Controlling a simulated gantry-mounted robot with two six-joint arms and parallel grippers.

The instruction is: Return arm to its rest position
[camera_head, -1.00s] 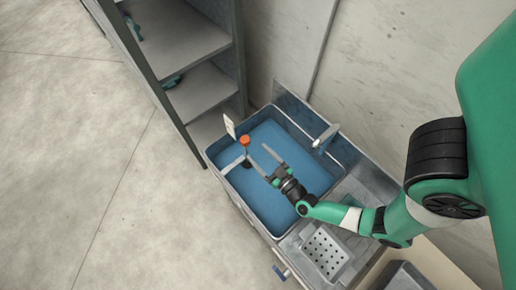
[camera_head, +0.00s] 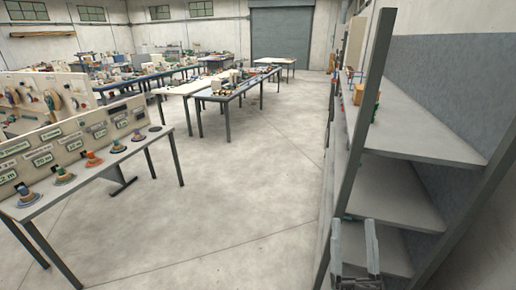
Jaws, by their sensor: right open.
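My right gripper (camera_head: 354,228) shows at the bottom edge, right of the middle. Its two grey fingers point up and stand apart, with nothing between them. It is in front of the lower part of the grey shelf rack (camera_head: 400,205). The rest of my right arm is out of view below. My left gripper is not in view.
The rack fills the right side, with a few small items on its upper shelf. A table (camera_head: 100,165) with spools and a labelled board stands at left. Long worktables (camera_head: 232,92) stand farther back. The concrete floor (camera_head: 230,215) between is clear.

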